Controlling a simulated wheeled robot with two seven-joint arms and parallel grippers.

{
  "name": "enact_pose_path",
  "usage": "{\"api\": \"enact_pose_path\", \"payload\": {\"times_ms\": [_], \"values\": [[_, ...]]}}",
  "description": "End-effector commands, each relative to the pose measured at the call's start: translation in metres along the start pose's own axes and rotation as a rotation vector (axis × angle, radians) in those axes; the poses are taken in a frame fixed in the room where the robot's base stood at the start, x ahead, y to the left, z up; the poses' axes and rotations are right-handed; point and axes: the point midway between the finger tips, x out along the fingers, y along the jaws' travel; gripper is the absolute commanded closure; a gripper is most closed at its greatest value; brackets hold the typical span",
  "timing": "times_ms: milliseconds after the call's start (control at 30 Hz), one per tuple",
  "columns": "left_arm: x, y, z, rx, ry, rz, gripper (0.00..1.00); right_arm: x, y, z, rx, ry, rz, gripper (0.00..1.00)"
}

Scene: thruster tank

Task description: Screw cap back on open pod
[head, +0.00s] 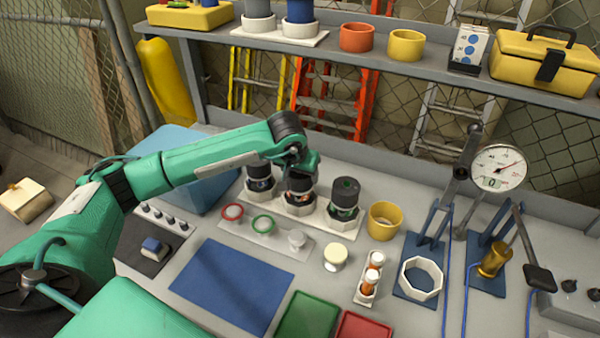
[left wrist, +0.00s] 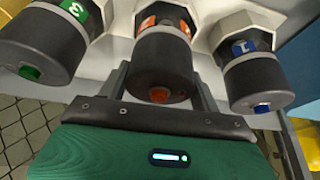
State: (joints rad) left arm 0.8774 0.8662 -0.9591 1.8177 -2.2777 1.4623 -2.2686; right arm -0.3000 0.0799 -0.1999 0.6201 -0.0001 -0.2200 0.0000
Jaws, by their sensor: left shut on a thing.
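Three pods with dark caps stand side by side in white octagonal holders at the back of the bench: a left pod (head: 259,178), a middle pod (head: 299,197) with orange showing, and a green-marked right pod (head: 343,212). My left gripper (left wrist: 162,85) is shut on the dark cap (left wrist: 164,68) of the middle pod, one finger on each side. In the left wrist view, the green pod (left wrist: 40,45) marked 3 and the blue pod (left wrist: 256,80) marked 1 flank it. Whether the middle cap is fully seated cannot be told. My right gripper is not in view.
In front stand a red ring (head: 232,212), a green ring (head: 264,224) and a cream round piece (head: 335,257). A yellow cup (head: 382,220) and a small bottle rack (head: 368,278) are to the right. A blue mat (head: 232,285) lies clear in front.

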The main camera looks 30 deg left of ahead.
Motion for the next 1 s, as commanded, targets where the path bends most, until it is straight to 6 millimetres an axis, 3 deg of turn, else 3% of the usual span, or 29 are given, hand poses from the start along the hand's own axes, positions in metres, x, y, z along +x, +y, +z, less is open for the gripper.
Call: {"api": "enact_pose_path", "payload": {"times_ms": [67,100,200,500,633,1000], "values": [[-0.001,0.000,-0.001,0.000,0.001,0.000,0.58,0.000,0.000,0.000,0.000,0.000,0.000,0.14],[-0.001,0.000,-0.001,0.000,0.001,0.000,0.30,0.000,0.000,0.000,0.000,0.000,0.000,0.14],[-0.001,0.000,-0.001,0.000,0.001,0.000,0.10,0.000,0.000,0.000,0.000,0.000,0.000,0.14],[-0.001,0.000,0.000,0.000,0.001,0.000,0.10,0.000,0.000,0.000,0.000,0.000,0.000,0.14],[-0.011,0.000,-0.001,-0.001,0.005,0.000,0.10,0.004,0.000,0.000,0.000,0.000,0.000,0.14],[-0.090,0.000,-0.001,0.002,0.008,0.001,0.10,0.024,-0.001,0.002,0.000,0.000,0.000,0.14]]}}
